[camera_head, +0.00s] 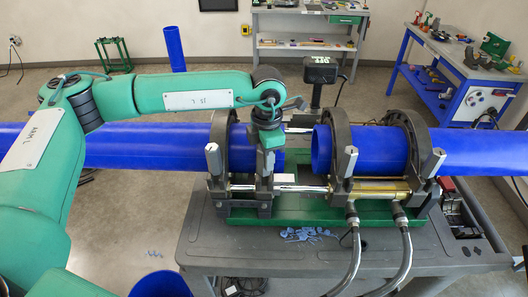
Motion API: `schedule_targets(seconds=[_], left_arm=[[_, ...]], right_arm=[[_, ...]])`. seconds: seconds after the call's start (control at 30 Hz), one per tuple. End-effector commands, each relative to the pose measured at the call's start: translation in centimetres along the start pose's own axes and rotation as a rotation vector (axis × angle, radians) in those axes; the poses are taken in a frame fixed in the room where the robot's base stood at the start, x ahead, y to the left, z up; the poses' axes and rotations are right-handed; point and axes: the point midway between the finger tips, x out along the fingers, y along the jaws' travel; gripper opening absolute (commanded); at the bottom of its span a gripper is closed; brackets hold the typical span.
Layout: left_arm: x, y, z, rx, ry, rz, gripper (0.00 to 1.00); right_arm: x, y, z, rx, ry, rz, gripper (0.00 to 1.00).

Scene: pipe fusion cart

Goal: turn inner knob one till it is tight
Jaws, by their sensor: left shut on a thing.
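The green fusion machine (310,212) stands on the grey cart with its dark ring clamps around two blue pipes. My left arm reaches in from the left over the long blue pipe (150,145). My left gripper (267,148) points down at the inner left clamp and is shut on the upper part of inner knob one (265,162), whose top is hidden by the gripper. The other knobs, an outer left one (213,158), an inner right one (346,160) and an outer right one (432,160), stand free. My right gripper is out of view.
The right blue pipe (365,148) ends across a gap from the left one. Blue shavings (305,234) lie on the cart (225,250). Two hoses (404,250) run down its front. A blue bin (160,284) stands below. Tables with tools stand behind.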

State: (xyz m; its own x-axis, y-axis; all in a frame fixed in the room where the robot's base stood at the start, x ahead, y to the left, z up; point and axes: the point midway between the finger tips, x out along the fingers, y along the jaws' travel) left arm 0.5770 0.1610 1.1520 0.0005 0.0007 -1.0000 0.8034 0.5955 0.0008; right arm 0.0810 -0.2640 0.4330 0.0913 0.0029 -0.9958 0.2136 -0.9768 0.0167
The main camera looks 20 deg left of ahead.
Motion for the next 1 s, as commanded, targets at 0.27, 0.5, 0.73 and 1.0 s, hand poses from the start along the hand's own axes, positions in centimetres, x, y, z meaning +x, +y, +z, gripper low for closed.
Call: schedule_targets(seconds=[0.27,0.5,0.73,1.0], left_arm=[[0.0,0.0,0.0,0.010,0.000,-0.001,0.07],[0.4,-0.1,0.0,0.172,-0.001,0.000,0.07],[0.0,-0.1,0.0,0.267,-0.001,-0.001,0.07],[0.1,-0.2,0.0,0.291,-0.001,-0.001,0.07]], right_arm=[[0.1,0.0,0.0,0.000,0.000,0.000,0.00],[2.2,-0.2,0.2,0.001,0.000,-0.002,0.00],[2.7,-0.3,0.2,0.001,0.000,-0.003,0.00],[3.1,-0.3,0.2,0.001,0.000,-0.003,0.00]])
